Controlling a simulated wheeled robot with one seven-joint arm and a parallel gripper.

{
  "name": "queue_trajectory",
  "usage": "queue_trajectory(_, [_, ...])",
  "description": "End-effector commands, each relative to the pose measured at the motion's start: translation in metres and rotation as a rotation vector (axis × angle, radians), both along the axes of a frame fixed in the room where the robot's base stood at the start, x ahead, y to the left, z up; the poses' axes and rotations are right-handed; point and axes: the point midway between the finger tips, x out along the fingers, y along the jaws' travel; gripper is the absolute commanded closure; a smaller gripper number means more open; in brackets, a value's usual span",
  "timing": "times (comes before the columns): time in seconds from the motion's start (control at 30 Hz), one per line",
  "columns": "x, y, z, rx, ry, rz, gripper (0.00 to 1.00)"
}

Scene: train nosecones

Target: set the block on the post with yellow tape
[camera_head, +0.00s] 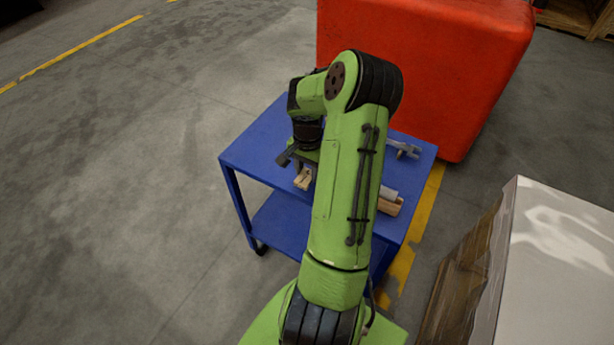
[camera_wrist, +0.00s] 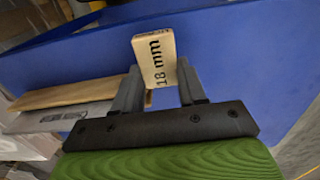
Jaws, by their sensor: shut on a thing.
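The block (camera_wrist: 154,58) is pale wood marked "18 mm". In the wrist view it stands between the two fingers of my gripper (camera_wrist: 158,78), which is shut on it. In the head view my gripper (camera_head: 303,165) is over the left part of the blue cart (camera_head: 258,150), with the pale block (camera_head: 303,179) at its fingers. I cannot tell whether the block touches the cart top. No post with yellow tape can be made out in either view; my arm hides part of the cart top.
A wooden piece (camera_head: 389,207) with a light grey part lies on the cart's right side, and a grey wrench-like tool (camera_head: 403,148) lies behind. A big red box (camera_head: 430,60) stands behind the cart. A pale-topped crate (camera_head: 560,260) stands at right. The floor at left is clear.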

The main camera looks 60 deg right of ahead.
Motion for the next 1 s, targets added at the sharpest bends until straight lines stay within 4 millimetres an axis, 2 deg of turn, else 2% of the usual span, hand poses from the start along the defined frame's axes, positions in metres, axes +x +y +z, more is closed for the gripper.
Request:
queue_trajectory(0.03, [0.001,-0.001,0.02,-0.007,-0.002,0.0,0.92])
queue_trajectory(0.1, [0.001,-0.001,0.037,-0.006,-0.002,0.001,0.92])
queue_trajectory(0.2, [0.001,0.0,0.056,-0.003,-0.001,0.001,0.92])
queue_trajectory(0.3, [0.0,0.0,0.066,-0.002,0.0,0.0,0.92])
queue_trajectory(0.77, [0.003,0.003,0.065,0.001,0.0,0.014,0.92])
queue_trajectory(0.87, [0.017,0.015,0.059,0.002,0.002,0.088,0.92])
queue_trajectory(1.0, [0.053,0.053,0.04,0.003,0.005,0.296,0.92])
